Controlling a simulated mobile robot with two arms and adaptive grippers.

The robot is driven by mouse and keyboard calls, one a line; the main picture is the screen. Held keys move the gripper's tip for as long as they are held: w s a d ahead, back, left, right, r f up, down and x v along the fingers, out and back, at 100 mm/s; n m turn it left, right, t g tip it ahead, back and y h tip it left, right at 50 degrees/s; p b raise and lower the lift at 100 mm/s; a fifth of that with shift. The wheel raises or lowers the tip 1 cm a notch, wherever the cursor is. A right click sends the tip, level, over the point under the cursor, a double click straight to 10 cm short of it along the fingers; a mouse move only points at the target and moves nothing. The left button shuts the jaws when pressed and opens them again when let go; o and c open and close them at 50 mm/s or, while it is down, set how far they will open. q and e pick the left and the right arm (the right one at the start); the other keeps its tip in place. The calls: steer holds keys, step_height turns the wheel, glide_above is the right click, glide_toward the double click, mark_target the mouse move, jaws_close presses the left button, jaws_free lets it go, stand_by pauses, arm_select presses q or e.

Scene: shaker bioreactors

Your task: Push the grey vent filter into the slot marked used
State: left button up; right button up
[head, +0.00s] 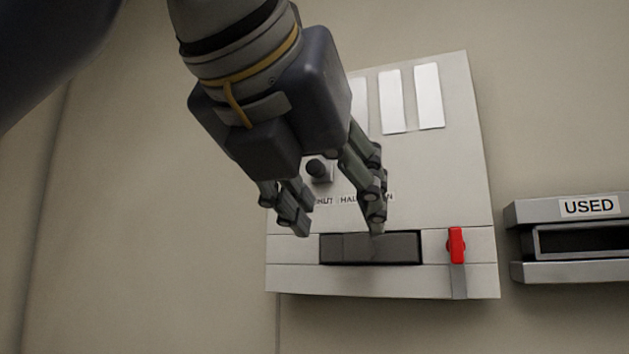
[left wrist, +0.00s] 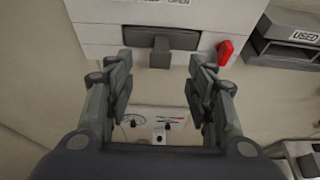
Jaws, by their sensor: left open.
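A dark grey block, seemingly the vent filter (head: 400,248), sits in the wide slot low on the pale wall panel. In the left wrist view a grey tab (left wrist: 160,54) sticks out from the middle of this slot. My left gripper (head: 340,232) is open and empty in front of the panel; in the wrist view its fingers (left wrist: 160,80) are either side of the tab's line, apart from it. The used slot (head: 519,215) is a grey holder with a dark opening at the right, labelled USED; it also shows in the wrist view (left wrist: 268,32). My right gripper is out of view.
A red lever (head: 456,244) stands upright just right of the filter's slot. A black knob (head: 317,168) is above it, with its lettering partly hidden by my gripper. The wall left of the panel is bare.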

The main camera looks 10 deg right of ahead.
mark_target(356, 240)
arm_select(q)
steer(key=p+x, duration=0.2)
steer(key=x, duration=0.5)
steer(key=shift+w+d, duration=0.1)
steer(key=shift+w+d+f, duration=0.25)
steer(key=shift+w+d, duration=0.05)
steer(key=shift+w, duration=0.15)
jaws_close()
steer(key=shift+s, duration=0.15)
steer(key=shift+s+a+b, duration=0.3)
steer(key=shift+s+a, duration=0.15)
steer(key=shift+s, duration=0.1)
steer(key=shift+s, duration=0.1)
steer(key=shift+s+a+b, duration=0.4)
steer(key=shift+s+b, duration=0.05)
steer(key=shift+b, duration=0.1)
